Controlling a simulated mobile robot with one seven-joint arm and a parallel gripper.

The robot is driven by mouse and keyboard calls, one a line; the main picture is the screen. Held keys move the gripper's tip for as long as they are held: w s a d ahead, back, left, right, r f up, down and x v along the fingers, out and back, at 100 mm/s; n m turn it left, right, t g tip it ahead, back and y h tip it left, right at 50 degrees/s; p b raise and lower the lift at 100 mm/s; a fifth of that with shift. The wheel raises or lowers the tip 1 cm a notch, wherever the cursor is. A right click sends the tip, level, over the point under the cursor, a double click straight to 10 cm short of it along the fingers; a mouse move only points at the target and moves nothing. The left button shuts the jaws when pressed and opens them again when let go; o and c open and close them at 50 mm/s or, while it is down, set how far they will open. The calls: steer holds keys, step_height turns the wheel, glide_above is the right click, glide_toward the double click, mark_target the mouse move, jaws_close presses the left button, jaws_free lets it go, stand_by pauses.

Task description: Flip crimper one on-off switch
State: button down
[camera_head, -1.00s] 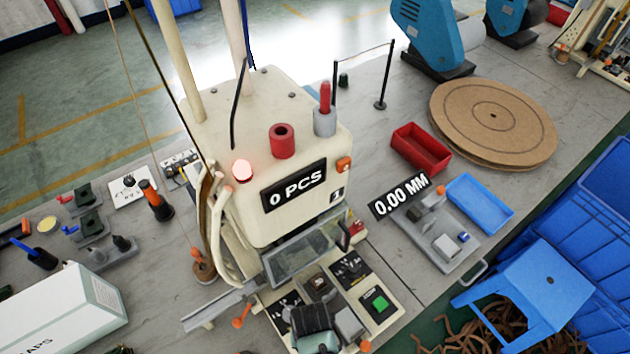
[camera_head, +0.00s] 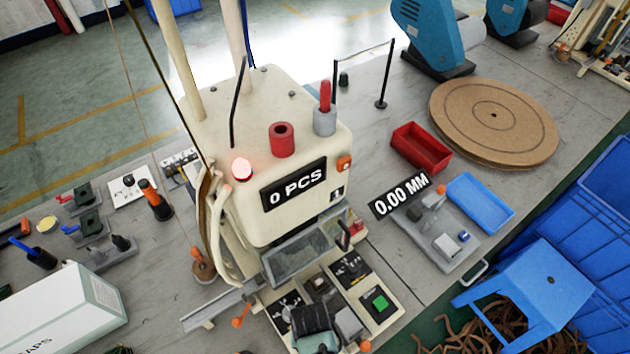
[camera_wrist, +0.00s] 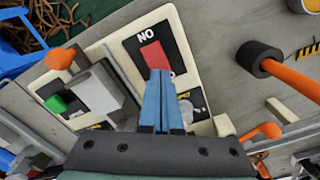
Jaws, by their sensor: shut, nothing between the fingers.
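In the wrist view a black plate carries a red switch (camera_wrist: 156,55) with an upside-down "ON" label above it. My gripper (camera_wrist: 158,74) is shut and empty; its blue fingertips are at the lower edge of the red switch, and contact cannot be told. The fingers hide part of the plate. In the head view the cream crimper (camera_head: 240,110) shows "0 PCS" and a "1" label. Its front has a black panel with a green button (camera_head: 379,303). I cannot make out my gripper's fingers in the head view.
In the wrist view a grey block (camera_wrist: 95,90) with an orange knob (camera_wrist: 60,58) stands left of the fingers. An orange handle with a black end (camera_wrist: 260,60) is at the right. In the head view a red tray (camera_head: 421,150) and blue tray (camera_head: 481,203) lie right of the crimper.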

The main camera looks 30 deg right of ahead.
steer(key=shift+f+b, duration=0.55)
steer(key=shift+f, duration=0.3)
steer(key=shift+r, duration=0.15)
step_height(320, 180, up, 7)
steer(key=p, duration=0.7)
stand_by(0.6)
